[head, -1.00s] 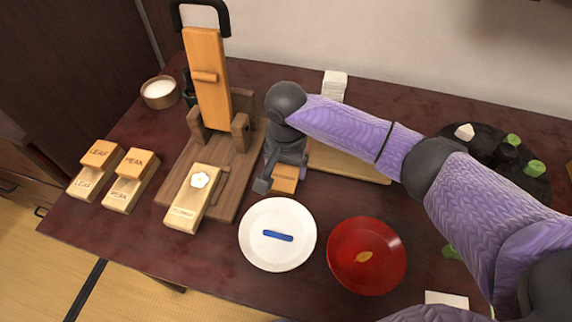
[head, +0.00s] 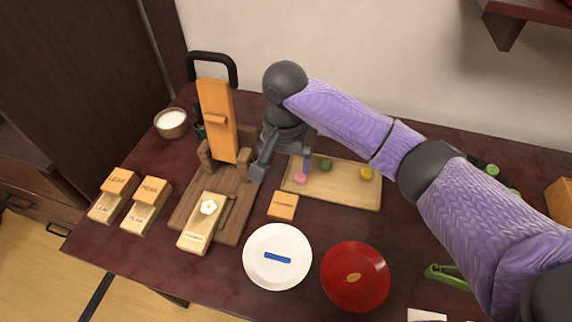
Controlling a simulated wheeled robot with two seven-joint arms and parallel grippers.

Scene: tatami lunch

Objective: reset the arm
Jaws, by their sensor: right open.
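My right arm comes in from the right in the head view. Its gripper (head: 282,167) points down over the dark table (head: 130,255), between the wooden press stand and the light wooden tray. Its two fingers are spread apart, with nothing seen between them. One finger is near the stand; the other is in front of the tray's left end. My left gripper is out of view.
The tray (head: 345,198) holds pink, green and yellow balls. The press (head: 218,130) stands left, near a flower mold (head: 195,240). A small wooden block (head: 283,206), white plate (head: 262,280), red plate (head: 340,295) and green tongs (head: 447,277) lie in front.

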